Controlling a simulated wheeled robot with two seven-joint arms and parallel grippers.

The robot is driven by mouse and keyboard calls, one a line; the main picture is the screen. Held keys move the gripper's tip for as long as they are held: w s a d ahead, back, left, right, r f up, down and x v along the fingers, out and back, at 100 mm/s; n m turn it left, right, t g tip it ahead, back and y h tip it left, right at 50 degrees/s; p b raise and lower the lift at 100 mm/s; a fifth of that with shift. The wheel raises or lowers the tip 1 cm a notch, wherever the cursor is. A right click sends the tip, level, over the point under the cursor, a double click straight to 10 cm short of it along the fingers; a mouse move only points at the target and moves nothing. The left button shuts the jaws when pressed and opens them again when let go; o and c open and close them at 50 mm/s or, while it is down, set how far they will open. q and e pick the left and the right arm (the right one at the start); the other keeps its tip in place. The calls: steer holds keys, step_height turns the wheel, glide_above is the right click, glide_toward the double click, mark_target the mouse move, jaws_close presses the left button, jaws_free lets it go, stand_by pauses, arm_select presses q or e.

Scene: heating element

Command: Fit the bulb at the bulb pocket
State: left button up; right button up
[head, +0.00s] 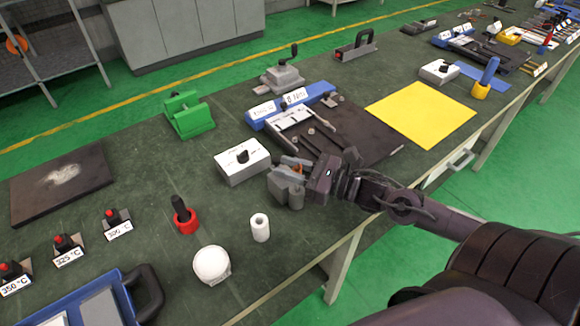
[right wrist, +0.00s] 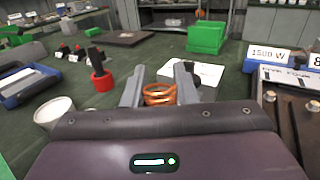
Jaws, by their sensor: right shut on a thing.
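My right gripper (head: 288,186) is near the front edge of the bench, just in front of a white box with a black knob (head: 243,160). In the right wrist view its two grey fingers (right wrist: 160,82) close around a copper-coloured coil (right wrist: 160,96). A bit of orange also shows at the gripper in the head view. I cannot make out the bulb as a separate part, nor the bulb pocket. A dark plate (head: 372,138) with a white labelled strip (head: 297,116) and several bolts lies right of the gripper. My left gripper is not in view.
A white cylinder (head: 260,228), a round white jar (head: 212,265) and a red holder with a black handle (head: 185,218) stand left of the gripper. A green block (head: 188,114) is behind. A yellow sheet (head: 421,114) lies farther right. Bench between jar and front edge is clear.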

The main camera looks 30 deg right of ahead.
mark_target(290, 187)
steer(key=shift+f+b, duration=1.5)
steer(key=shift+f, duration=0.35)
steer(key=o, duration=1.1)
steer(key=shift+c, duration=0.2)
steer(key=shift+v, duration=3.9)
